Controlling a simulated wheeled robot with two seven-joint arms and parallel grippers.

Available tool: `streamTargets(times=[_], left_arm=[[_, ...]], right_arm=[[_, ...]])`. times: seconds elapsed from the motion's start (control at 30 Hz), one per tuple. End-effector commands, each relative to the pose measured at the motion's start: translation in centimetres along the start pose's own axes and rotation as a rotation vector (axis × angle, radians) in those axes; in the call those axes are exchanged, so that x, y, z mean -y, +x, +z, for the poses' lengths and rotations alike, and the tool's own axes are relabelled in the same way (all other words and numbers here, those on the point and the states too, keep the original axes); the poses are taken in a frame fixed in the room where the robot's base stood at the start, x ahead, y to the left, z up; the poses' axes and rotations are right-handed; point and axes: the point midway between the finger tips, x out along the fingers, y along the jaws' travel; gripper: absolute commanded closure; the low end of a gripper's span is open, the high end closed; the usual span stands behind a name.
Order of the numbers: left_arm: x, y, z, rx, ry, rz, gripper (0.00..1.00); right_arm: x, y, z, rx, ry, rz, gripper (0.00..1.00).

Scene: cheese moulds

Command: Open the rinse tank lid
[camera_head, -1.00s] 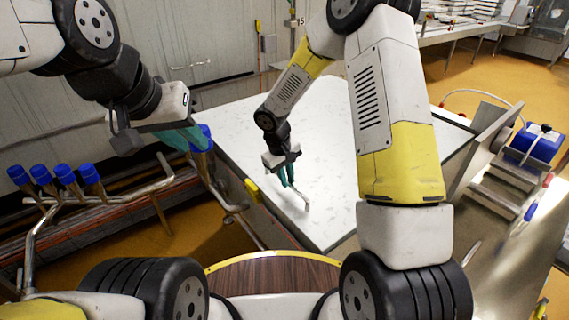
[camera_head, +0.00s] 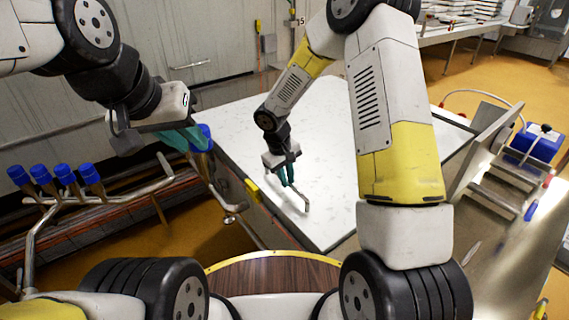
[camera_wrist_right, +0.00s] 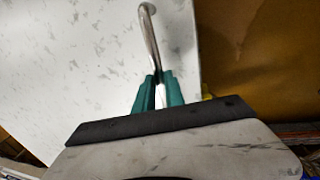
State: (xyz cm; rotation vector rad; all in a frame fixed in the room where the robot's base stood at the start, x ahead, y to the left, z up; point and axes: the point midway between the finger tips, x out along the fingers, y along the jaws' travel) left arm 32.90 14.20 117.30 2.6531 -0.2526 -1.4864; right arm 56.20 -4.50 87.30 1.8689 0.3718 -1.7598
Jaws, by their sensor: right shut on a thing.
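The rinse tank lid (camera_head: 240,125) is a large white speckled flat panel in the middle of the head view. It also fills the left of the right wrist view (camera_wrist_right: 70,60). A bent metal handle (camera_head: 304,203) stands on the lid near its front edge; the handle shows in the right wrist view (camera_wrist_right: 150,32) too. My right gripper (camera_head: 287,177) is shut on the handle, its green fingers (camera_wrist_right: 158,92) on either side of it. My left gripper (camera_head: 190,138) hangs left of the lid, away from it; its finger gap is hard to make out.
Pipes with several blue caps (camera_head: 66,178) run along the left. A yellow piece (camera_head: 252,189) sits at the lid's left edge. A steel bench (camera_head: 500,215) with a blue container (camera_head: 537,143) stands at the right. The orange floor (camera_head: 465,70) is open at the back right.

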Motion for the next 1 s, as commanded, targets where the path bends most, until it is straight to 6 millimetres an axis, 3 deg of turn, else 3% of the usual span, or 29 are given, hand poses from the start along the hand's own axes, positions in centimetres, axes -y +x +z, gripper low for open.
streamTargets(times=[0.57,0.67,1.0], left_arm=[[0.0,0.0,0.0,0.000,0.000,0.000,0.75],[0.0,0.0,0.0,0.000,0.000,0.000,0.75],[0.0,0.0,0.0,0.000,0.000,0.000,0.75]], right_arm=[[-0.3,-0.7,-0.3,0.005,0.002,0.007,1.00],[-1.1,-2.5,-0.9,0.025,0.002,0.019,1.00],[-3.2,-12.3,-3.1,0.155,-0.025,0.021,1.00]])
